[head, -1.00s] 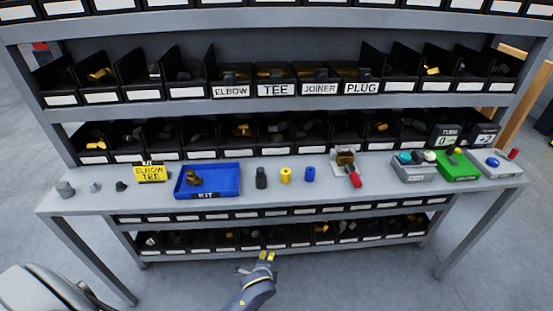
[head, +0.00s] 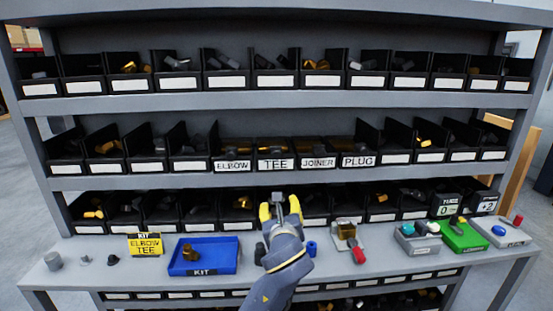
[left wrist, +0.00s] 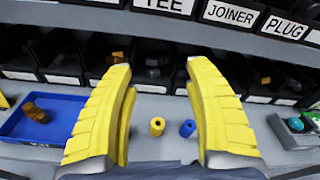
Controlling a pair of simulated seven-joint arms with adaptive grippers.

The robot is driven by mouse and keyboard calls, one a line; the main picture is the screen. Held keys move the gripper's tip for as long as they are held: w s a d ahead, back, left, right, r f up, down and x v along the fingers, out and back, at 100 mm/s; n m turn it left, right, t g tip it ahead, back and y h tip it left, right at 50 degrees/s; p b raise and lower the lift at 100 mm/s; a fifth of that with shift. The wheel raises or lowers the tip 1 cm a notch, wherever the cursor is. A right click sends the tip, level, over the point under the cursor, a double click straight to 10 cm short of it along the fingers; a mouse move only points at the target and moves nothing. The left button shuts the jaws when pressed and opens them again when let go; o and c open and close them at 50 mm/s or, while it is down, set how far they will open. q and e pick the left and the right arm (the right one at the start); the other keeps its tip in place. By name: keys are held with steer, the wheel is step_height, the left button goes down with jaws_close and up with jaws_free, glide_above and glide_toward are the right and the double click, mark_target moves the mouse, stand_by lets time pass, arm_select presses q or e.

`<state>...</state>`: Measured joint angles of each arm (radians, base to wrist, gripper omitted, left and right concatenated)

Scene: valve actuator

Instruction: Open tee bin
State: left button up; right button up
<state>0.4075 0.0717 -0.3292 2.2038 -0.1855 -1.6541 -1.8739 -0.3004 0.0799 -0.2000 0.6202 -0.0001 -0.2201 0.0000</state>
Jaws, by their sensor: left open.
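The tee bin (head: 276,163) is a black bin labelled TEE on the middle shelf row, between the ELBOW bin (head: 232,166) and the JOINER bin (head: 318,163). Brass-coloured pieces show dimly behind its front; I cannot tell whether a cover lies over them. My left gripper (head: 280,207) is open and empty, in front of the lower bin row and below the tee bin, apart from it. In the left wrist view its yellow fingers (left wrist: 160,100) are spread wide, with the TEE label (left wrist: 165,5) at the top edge. My right gripper is not in view.
On the bench stand a blue kit tray (head: 225,264) with a brass elbow (head: 190,253), a yellow ELBOW TEE sign (head: 146,244), a red-handled valve (head: 347,235) and a green tray (head: 463,237). Yellow (left wrist: 157,126) and blue (left wrist: 187,128) cylinders stand beyond my fingers. The PLUG bin (head: 358,161) adjoins JOINER.

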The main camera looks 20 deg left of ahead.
mark_target(277, 156)
arm_select(q)
step_height(277, 156, up, 9)
steer(key=m+t+y, duration=0.1)
steer(key=m, duration=0.2)
steer(key=x, duration=1.7)
steer(key=shift+w+f, duration=0.1)
steer(key=shift+w, duration=0.2)
steer(key=shift+c, duration=0.3)
jaws_close()
